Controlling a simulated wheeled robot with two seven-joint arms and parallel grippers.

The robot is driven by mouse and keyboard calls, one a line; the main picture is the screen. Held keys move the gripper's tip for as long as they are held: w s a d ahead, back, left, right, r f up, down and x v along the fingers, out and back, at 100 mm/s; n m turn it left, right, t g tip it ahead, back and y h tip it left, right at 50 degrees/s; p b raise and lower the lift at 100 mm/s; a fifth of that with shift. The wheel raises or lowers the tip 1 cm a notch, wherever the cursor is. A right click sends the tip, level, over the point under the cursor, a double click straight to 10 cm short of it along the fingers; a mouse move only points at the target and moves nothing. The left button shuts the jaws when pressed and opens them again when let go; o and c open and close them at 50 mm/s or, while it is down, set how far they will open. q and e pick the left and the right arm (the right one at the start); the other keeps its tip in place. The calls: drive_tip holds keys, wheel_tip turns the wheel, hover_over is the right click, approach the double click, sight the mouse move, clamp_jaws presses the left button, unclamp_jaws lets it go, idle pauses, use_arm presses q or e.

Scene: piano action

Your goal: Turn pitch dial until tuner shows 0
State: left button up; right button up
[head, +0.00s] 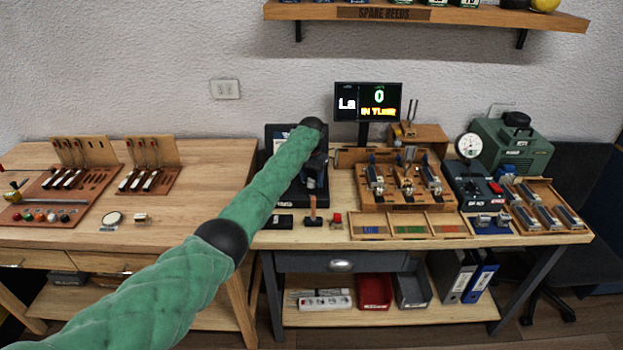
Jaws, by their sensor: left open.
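The tuner screen (368,101) stands at the back of the right-hand bench and reads "La", a green 0 and "IN TUNE". My left arm, in a green sleeve, reaches in from the lower left to a dark device (283,131) left of the screen's stand. My left gripper (316,174) is open and points down at this device, dark against dark. I cannot make out the pitch dial; the arm and gripper cover much of the device. I cannot tell whether the gripper touches anything. My right gripper is out of view.
A wooden rack with metal parts (405,190), a shallow compartment tray (412,226), a dial gauge (468,146) and a green machine (512,146) fill the right bench. The left bench (190,200) has free room in its middle. A shelf (430,14) hangs above.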

sight(311, 180)
use_arm(q)
drive_tip(key=shift+r, duration=0.3)
wheel_tip(311, 180, up, 6)
drive_tip(key=shift+f+b, duration=0.25)
drive_tip(key=shift+b, duration=0.95)
drive_tip(key=shift+r, duration=0.8)
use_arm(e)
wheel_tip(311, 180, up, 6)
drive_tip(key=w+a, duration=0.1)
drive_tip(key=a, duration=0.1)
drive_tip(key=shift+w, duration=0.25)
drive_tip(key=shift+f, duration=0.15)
